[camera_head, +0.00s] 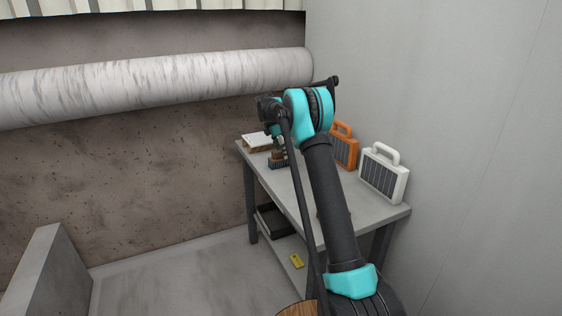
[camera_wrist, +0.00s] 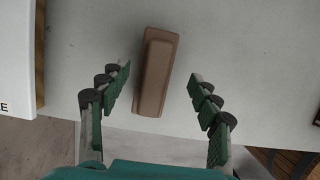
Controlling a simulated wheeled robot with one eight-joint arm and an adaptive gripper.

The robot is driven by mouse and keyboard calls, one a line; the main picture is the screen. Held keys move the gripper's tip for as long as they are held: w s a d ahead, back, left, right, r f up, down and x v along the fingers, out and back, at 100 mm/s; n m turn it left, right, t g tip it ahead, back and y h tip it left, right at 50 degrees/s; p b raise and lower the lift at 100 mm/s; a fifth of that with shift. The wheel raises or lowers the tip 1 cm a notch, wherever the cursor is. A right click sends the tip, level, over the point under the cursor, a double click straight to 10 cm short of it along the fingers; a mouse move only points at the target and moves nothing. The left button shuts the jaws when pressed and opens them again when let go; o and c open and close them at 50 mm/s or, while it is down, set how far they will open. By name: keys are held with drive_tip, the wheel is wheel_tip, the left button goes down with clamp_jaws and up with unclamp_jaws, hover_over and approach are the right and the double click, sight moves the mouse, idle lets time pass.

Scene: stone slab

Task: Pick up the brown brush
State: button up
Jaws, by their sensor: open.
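The brown brush (camera_wrist: 157,72) shows in the wrist view as a long brown block lying on the grey table, slightly tilted in the picture. My gripper (camera_wrist: 160,76) is open, with one green-padded finger on each side of the brush's near half. Neither finger visibly touches it, and the height gap is hard to judge. In the head view, my gripper (camera_head: 275,130) is over the far left end of the table, partly hidden by my arm. A small brown and dark thing (camera_head: 278,162) just below it appears to be the brush.
The table (camera_head: 375,222) stands against the right wall. A white-covered book or paper stack (camera_head: 256,141) lies left of the brush. An orange case (camera_head: 344,150) and a white case (camera_head: 384,175) stand along the wall. A yellow object (camera_head: 297,260) lies on the lower shelf.

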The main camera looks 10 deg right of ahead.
drive_tip(key=x, duration=0.4)
drive_tip(key=shift+w+f, duration=0.35)
drive_tip(key=shift+f, duration=0.05)
drive_tip(key=c, duration=1.3)
drive_tip(key=shift+r, duration=0.15)
wheel_tip(320, 180, up, 20)
